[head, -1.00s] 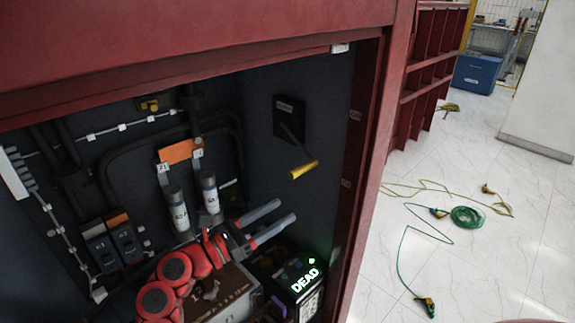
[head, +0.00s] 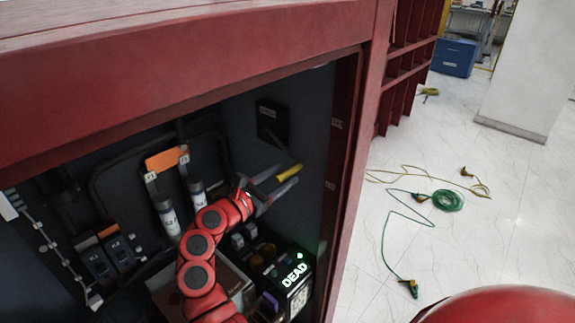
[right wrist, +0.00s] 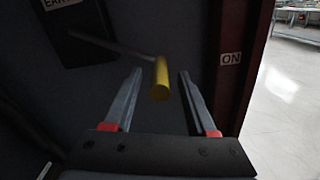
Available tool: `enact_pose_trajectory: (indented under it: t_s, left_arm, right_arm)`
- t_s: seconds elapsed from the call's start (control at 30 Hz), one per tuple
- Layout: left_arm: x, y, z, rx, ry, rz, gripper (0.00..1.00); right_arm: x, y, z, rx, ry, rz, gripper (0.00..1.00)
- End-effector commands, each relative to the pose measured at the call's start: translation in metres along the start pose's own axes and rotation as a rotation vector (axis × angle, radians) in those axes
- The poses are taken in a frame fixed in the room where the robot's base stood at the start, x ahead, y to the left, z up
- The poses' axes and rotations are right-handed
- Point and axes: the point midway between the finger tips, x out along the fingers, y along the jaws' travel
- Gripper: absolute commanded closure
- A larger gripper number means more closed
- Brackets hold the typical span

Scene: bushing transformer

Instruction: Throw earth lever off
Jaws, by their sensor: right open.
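The earth lever has a yellow handle (head: 291,172) on a thin grey rod, which comes from a black plate (head: 272,122) on the cabinet's right inner wall. The handle points down and to the right. In the right wrist view the yellow handle (right wrist: 161,80) shows between my two finger tips, with a gap on both sides. My right gripper (head: 282,181) is open at the handle, and no finger clearly touches it. The plate, lettered "EAR..." and cut off by the frame, shows at the upper left there. My left gripper is not in view.
An "ON" label (right wrist: 230,58) is on the red door frame, right of the lever. Fuse-like cylinders (head: 168,218) and an orange plate (head: 167,158) are to the left. Green cable (head: 448,200) lies on the floor outside.

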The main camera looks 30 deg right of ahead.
Motion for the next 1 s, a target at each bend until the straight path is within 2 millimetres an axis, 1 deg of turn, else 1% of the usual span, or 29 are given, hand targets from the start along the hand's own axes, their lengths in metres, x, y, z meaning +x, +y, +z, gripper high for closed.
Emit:
enact_pose_trajectory:
  t_s: [0.03,0.1,0.2,0.5,0.53,0.83,1.0]
  left_arm:
    - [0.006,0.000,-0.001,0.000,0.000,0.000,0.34]
    - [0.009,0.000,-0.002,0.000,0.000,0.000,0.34]
    - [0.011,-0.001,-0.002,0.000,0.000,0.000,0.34]
    - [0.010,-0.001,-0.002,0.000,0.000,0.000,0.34]
    - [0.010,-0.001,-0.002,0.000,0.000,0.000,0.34]
    - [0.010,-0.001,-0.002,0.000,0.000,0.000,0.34]
    - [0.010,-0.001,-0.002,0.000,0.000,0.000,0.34]
  right_arm:
    - [0.008,0.000,0.003,-0.002,-0.001,-0.003,0.43]
    - [0.016,0.000,0.002,-0.002,-0.001,-0.004,0.43]
    - [0.022,0.000,0.001,-0.002,0.000,-0.002,0.43]
    - [0.025,0.000,-0.001,-0.001,0.000,0.000,0.43]
    - [0.025,0.000,-0.001,-0.001,0.000,0.000,0.45]
    - [0.025,0.000,-0.001,-0.002,0.000,0.000,0.99]
    - [0.025,0.000,-0.001,-0.002,0.000,0.000,1.00]
